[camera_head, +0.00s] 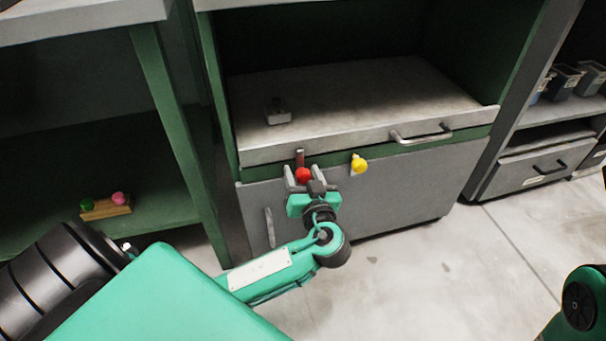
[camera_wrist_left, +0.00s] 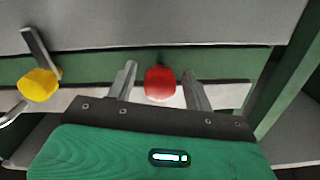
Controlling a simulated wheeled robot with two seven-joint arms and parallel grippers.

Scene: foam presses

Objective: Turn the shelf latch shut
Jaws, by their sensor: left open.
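A red knob (camera_head: 303,174) sits on the green rail under the grey shelf board (camera_head: 375,98), with a short upright bar (camera_head: 300,157) above it. A yellow knob (camera_head: 358,163) sits on the same rail to its right. My left gripper (camera_head: 302,172) is open at the red knob, one finger on each side. In the left wrist view the red knob (camera_wrist_left: 160,84) shows between the spread fingertips; contact is not clear. The yellow knob (camera_wrist_left: 38,85) there has a grey bar (camera_wrist_left: 36,48) beside it. My right gripper is out of view.
A grey door (camera_head: 385,190) with an upright handle (camera_head: 269,228) lies below the rail. A bar handle (camera_head: 421,134) is on the shelf front. A small grey block (camera_head: 277,111) rests on the shelf. A green post (camera_head: 172,125) stands at left. Floor at lower right is clear.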

